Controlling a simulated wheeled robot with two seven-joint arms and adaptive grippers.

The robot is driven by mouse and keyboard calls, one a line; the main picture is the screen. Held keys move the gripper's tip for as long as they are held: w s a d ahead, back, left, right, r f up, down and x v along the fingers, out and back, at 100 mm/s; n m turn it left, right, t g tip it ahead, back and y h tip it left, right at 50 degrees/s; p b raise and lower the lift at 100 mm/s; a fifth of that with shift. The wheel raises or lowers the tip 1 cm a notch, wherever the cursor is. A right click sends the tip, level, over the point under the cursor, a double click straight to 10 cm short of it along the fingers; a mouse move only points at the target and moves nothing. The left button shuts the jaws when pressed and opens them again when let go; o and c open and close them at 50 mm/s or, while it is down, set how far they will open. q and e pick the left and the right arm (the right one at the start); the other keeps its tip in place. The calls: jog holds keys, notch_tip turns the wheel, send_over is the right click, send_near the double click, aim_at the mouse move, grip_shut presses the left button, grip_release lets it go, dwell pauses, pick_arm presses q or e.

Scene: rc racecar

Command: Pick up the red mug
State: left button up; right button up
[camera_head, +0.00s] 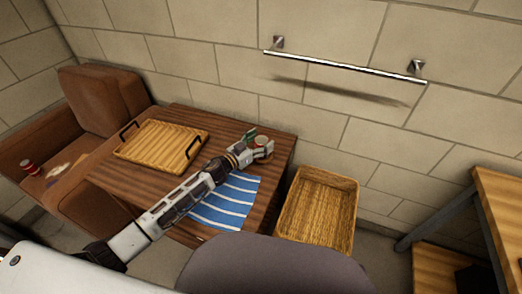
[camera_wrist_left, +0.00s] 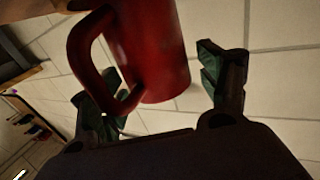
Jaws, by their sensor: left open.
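The red mug (camera_wrist_left: 155,50) fills the upper middle of the left wrist view, with its handle (camera_wrist_left: 82,60) toward the left finger. My left gripper (camera_wrist_left: 158,88) is open, one finger on each side of the mug. A clear gap shows between the mug and the right finger; the handle overlaps the left finger, and I cannot tell whether they touch. In the head view my left gripper (camera_head: 259,145) is at the table's far right corner, around a small round-topped thing that looks like the mug, mostly hidden by the fingers. My right gripper is not in view.
The wooden table (camera_head: 185,118) holds a wicker tray (camera_head: 145,124) with black handles and a blue striped cloth (camera_head: 226,207) under my arm. A wicker basket (camera_head: 288,212) stands right of the table. A brown armchair (camera_head: 98,92) with a red can (camera_head: 29,168) is at left. A wall rail (camera_head: 345,66) is above.

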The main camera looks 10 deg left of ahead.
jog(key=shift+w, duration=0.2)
pick_arm(q)
jog(key=c, duration=1.1)
jog(key=shift+c, duration=0.9)
jog(key=shift+r, duration=0.2)
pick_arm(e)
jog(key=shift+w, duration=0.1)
pick_arm(q)
jog(key=shift+r+p, duration=0.35)
jog(key=shift+r, duration=0.3)
notch_tip(320, 180, up, 8)
jog(key=p, duration=0.3)
jog(key=shift+r, duration=0.2)
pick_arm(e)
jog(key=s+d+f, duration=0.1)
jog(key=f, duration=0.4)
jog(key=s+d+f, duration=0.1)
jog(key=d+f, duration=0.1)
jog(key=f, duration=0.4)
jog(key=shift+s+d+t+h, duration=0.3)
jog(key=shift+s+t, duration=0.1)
